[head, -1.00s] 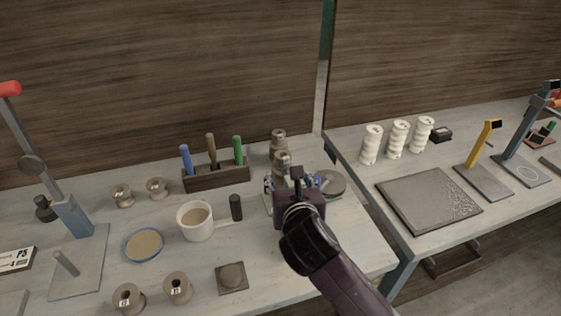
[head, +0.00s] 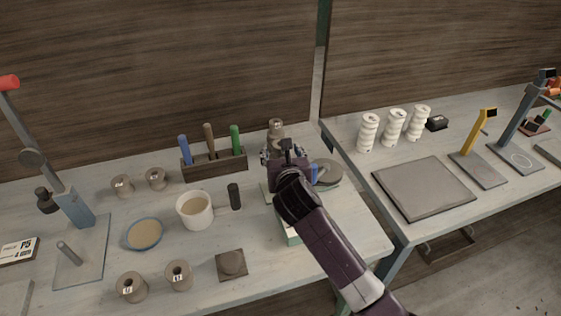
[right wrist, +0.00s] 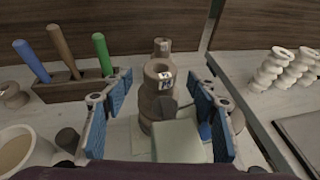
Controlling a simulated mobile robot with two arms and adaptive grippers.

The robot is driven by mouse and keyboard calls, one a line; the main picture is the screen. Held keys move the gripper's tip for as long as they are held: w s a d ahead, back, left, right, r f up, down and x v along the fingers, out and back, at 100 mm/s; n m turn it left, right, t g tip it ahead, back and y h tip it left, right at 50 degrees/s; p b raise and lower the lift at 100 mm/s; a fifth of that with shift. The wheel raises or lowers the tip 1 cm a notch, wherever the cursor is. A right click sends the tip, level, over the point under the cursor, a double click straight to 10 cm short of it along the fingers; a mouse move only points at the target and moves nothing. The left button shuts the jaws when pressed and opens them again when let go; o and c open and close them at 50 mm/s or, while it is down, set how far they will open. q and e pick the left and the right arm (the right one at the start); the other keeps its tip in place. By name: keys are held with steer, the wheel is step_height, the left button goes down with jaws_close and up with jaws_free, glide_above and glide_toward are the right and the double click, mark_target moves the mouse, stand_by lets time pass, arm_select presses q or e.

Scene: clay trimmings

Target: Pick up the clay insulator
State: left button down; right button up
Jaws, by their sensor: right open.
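Two grey-brown clay insulators stand upright, one behind the other. In the right wrist view the nearer clay insulator (right wrist: 155,102) bears a small white label, and the farther clay insulator (right wrist: 161,46) shows behind it. In the head view the farther insulator (head: 276,129) shows above my gripper, which hides the nearer one. My right gripper (head: 287,158) is open. In the right wrist view its blue-padded fingers stand left and right of the nearer insulator, with gaps on both sides. A pale block (right wrist: 178,142) hides part of that insulator's base. My left gripper is not in view.
A tool rack (head: 215,163) with three handles stands left of the insulators. A round grey disc (head: 327,172) lies to the right. White twisted pieces (head: 393,127) stand on the right table.

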steer(key=shift+x, duration=1.15)
steer(key=shift+w+f, duration=0.15)
steer(key=shift+w, duration=0.3)
jaws_close()
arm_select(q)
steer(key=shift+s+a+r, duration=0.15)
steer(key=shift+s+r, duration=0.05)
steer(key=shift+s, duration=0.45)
arm_select(e)
steer(key=shift+a, duration=0.1)
